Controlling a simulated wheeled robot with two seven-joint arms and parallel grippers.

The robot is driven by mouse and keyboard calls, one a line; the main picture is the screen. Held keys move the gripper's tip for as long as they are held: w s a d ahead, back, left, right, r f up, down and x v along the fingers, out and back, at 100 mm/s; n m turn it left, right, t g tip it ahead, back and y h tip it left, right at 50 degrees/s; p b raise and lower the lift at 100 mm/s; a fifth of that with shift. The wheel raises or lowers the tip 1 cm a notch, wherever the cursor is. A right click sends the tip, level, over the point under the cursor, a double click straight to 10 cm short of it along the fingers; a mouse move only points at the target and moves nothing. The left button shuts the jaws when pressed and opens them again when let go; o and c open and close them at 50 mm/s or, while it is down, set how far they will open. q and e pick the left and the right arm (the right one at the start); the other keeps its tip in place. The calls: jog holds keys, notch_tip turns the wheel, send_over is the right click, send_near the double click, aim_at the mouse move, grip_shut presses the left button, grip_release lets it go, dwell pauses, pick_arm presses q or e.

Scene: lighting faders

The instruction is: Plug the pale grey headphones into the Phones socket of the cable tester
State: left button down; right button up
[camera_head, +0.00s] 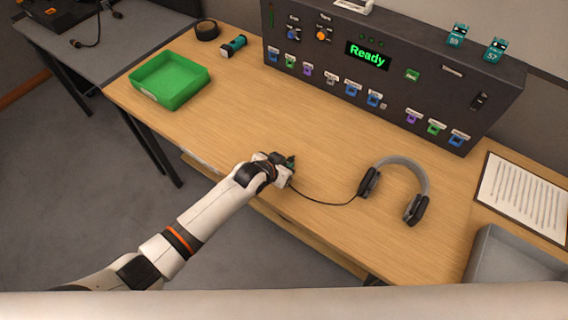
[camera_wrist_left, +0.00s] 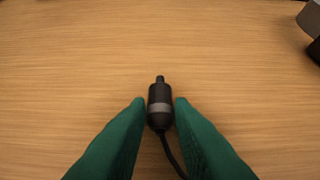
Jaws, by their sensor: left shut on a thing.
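The pale grey headphones (camera_head: 402,166) with dark ear cups lie on the right part of the wooden table. Their thin black cable runs left to my left gripper (camera_head: 290,162). In the left wrist view, my left gripper (camera_wrist_left: 160,108) has its green fingertips shut on the black headphone plug (camera_wrist_left: 160,98), its tip pointing up the picture, above the table. The cable tester (camera_head: 390,70) is the dark panel at the back, with a green "Ready" display and rows of coloured sockets. Its labels are too small to tell the Phones socket surely. My right gripper is not in view.
A green tray (camera_head: 203,77), a black tape roll (camera_head: 207,30) and a teal cylinder (camera_head: 234,45) are at the back left. A framed sheet (camera_head: 524,198) and a grey bin (camera_head: 512,258) are at the right. The table between gripper and tester is clear.

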pick_arm(q)
jog(key=shift+r, duration=0.1)
notch_tip(320, 180, up, 5)
jog(key=p, duration=0.5)
dwell(0.3)
